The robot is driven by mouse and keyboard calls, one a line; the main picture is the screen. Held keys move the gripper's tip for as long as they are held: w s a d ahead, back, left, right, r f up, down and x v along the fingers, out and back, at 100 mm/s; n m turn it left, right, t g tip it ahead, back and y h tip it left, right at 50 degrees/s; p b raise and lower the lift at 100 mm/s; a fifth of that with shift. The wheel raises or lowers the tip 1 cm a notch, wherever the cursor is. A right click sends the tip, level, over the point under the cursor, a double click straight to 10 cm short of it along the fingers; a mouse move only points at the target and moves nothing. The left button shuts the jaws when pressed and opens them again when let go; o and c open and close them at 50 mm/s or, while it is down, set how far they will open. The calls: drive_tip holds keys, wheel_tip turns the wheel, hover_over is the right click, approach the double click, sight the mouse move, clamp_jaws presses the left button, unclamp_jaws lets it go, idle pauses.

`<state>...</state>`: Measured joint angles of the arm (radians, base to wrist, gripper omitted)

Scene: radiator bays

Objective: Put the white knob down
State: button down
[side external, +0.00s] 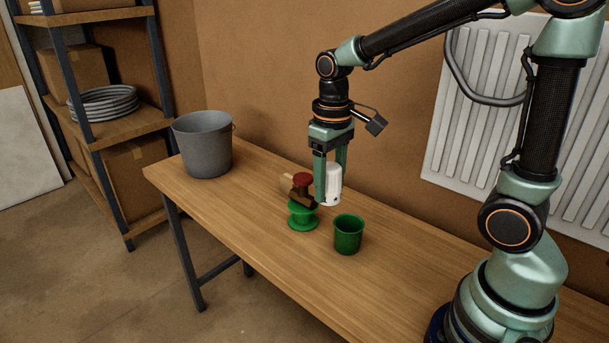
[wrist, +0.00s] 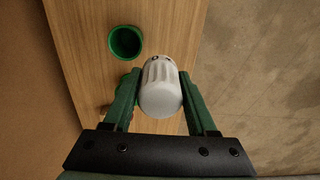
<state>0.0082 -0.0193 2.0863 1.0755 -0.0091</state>
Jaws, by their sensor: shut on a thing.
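The white knob (side external: 334,184) is upright in my gripper (side external: 329,198), which is shut on it above the wooden table. In the wrist view the ribbed knob (wrist: 161,88) sits between the two green fingers of my gripper (wrist: 160,84). In the side view the near finger covers part of the knob. The knob appears clear of the table top.
A green cup (side external: 348,235), open at the top, stands on the table (side external: 255,190). Left of it is a green spool-shaped stand (side external: 302,221) with a brass valve with a red cap (side external: 301,180) on it. A grey bucket (side external: 203,145) stands at the far left end.

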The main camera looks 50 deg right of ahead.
drive_tip(key=shift+s+a+f, duration=0.1)
drive_tip(key=shift+s+a, duration=0.05)
drive_tip(key=shift+s, duration=0.05)
idle(0.3)
drive_tip(key=w+a+f, duration=0.2)
drive_tip(key=a+f, duration=0.6)
drive_tip(key=a, duration=0.6)
drive_tip(key=w+a+f, duration=0.3)
drive_tip(key=a+f, duration=0.6)
drive_tip(key=a, duration=0.4)
approach(322, 243)
drive_tip(key=f, duration=0.5)
drive_tip(key=shift+s+a, duration=0.1)
drive_tip(key=shift+a, duration=0.15)
drive_tip(key=shift+d+f, duration=0.1)
drive_tip(key=shift+d, duration=0.25)
drive_tip(key=shift+a+f, duration=0.15)
drive_tip(key=shift+f, duration=0.1)
